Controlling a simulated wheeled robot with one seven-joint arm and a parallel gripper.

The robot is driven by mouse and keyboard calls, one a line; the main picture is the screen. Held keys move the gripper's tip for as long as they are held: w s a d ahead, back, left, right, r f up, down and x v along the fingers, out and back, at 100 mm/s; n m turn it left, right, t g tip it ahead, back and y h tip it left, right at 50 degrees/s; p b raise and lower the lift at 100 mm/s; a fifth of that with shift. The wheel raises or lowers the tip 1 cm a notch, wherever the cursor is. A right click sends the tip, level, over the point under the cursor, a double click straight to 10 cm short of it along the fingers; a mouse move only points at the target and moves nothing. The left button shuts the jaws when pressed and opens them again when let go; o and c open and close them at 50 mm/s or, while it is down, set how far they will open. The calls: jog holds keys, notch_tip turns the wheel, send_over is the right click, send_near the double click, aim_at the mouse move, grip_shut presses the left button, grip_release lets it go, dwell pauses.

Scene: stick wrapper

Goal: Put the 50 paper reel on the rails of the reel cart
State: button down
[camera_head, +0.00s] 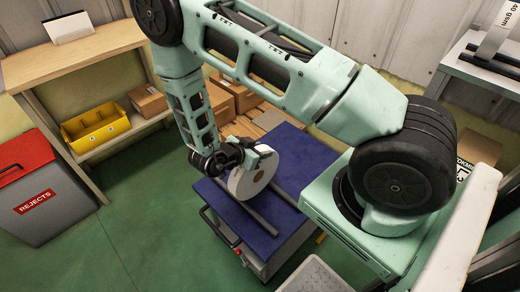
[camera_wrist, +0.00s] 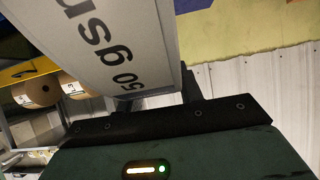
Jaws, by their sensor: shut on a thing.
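The 50 paper reel (camera_head: 247,182) is a white upright disc with a small core hole. In the wrist view the reel (camera_wrist: 105,45) fills the top left, its side printed "50 gsm". My gripper (camera_head: 241,158) is shut on its upper edge; its fingertips are mostly hidden. The reel cart (camera_head: 222,206) has a blue top with two dark parallel rails (camera_head: 287,196). The reel is over the cart top between the rails, its lower edge at about their level. I cannot tell whether it touches both rails.
A red-lidded rejects bin (camera_head: 45,200) stands at the left. A wooden bench (camera_head: 75,65) holds a yellow tray (camera_head: 95,128) on its lower shelf. Cardboard boxes (camera_head: 220,100) lie behind the cart. Green floor is clear left of the cart.

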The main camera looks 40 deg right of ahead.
jog(key=shift+f+b, duration=0.65)
jog(key=shift+f, duration=0.5)
jog(key=c, duration=0.8)
grip_release()
jog(key=shift+c, duration=0.2)
jog(key=shift+f, duration=0.1)
jog(key=shift+a, duration=0.1)
jog(key=v, duration=1.7)
jog(key=shift+r, duration=0.2)
jog(key=shift+a, duration=0.1)
